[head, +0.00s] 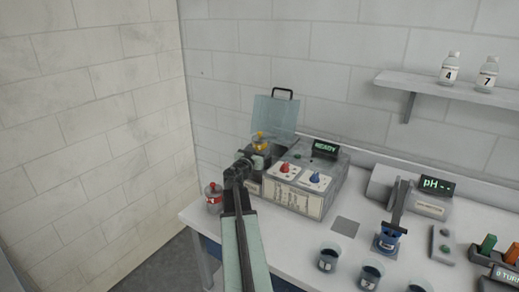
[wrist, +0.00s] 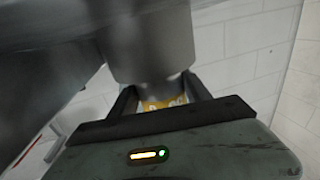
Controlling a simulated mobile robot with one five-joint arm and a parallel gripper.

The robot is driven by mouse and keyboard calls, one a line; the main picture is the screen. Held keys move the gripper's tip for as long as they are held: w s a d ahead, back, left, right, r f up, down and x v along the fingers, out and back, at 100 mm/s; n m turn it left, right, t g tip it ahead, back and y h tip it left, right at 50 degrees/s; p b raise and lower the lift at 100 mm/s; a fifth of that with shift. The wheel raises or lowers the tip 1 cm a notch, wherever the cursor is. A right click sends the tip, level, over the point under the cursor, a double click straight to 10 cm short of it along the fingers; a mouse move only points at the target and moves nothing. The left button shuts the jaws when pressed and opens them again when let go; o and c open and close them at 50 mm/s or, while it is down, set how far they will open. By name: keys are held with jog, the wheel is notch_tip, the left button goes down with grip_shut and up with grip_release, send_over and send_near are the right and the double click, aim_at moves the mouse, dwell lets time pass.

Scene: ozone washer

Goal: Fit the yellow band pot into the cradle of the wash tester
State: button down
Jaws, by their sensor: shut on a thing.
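The yellow band pot (head: 260,143) is held up at the end of my arm, at the left end of the wash tester (head: 313,195). My gripper (head: 247,160) is shut on it. In the wrist view the pot is a dark grey body with a yellow band (wrist: 165,102) between the two fingers. The tester's clear lid (head: 275,114) with a black handle stands raised behind the pot. Its display (head: 325,147) reads READY. The cradle cannot be made out; my arm and the pot cover that area.
A red-topped pot (head: 213,196) stands on the bench left of my arm. Red and blue knobs (head: 284,167) are on the tester's front. Several dark cups (head: 328,258), a pH meter (head: 430,200) and a blue holder (head: 388,238) are to the right. A grey square (head: 345,227) is bare.

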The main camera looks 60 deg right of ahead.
jog(key=shift+f+b, duration=0.8)
jog(key=shift+f, duration=0.1)
jog(key=shift+c, duration=2.1)
grip_release()
jog(key=shift+r, duration=0.1)
jog(key=a, duration=0.2)
jog(key=s+a, duration=0.1)
jog(key=a, duration=0.4)
jog(key=shift+s+a, duration=0.2)
jog(key=shift+a, duration=0.15)
